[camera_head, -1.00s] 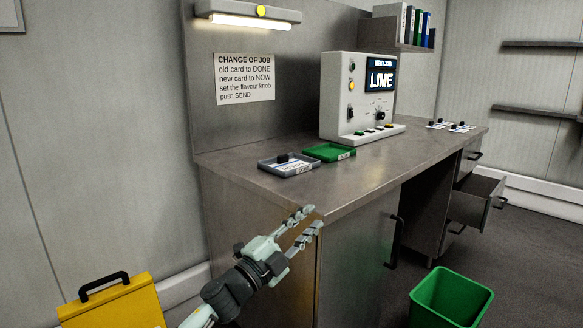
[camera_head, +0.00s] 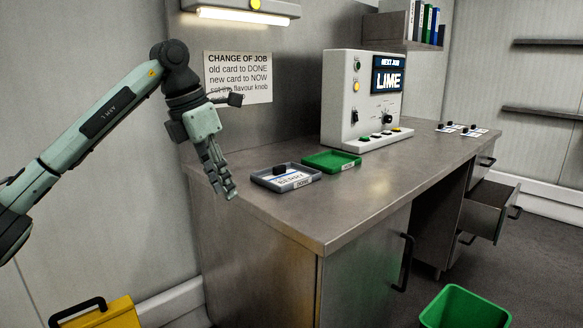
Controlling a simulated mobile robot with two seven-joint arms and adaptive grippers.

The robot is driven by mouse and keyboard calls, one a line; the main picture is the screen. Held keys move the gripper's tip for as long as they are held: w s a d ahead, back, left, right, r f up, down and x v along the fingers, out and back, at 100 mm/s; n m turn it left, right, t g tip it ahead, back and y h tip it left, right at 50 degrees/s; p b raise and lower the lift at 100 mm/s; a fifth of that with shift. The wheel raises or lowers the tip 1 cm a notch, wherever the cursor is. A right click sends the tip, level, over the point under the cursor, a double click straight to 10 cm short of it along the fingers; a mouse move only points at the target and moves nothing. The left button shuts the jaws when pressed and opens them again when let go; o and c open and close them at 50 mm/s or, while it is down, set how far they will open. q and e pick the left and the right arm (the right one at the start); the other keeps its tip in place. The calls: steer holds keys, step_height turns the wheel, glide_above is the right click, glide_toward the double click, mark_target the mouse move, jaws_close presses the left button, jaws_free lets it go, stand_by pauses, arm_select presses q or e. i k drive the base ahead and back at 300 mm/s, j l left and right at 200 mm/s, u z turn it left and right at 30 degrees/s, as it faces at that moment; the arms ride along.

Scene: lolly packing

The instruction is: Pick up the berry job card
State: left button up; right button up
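The berry job card (camera_head: 287,178), a white card with "BERRY" lettering and a black knob (camera_head: 279,170) on it, lies in the grey tray (camera_head: 301,184) labelled DONE on the left of the counter. My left gripper (camera_head: 223,192) hangs in the air to the left of this tray, fingers pointing down. Its fingers show nearly edge-on, with a narrow gap between them and nothing held. It is apart from the card. My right gripper is out of view.
More knobbed cards (camera_head: 462,130) lie at the counter's far right end. The counter's front (camera_head: 350,215) is clear; a drawer (camera_head: 496,212) stands open.

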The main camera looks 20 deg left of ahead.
mark_target(282, 176)
steer(key=i, duration=1.05)
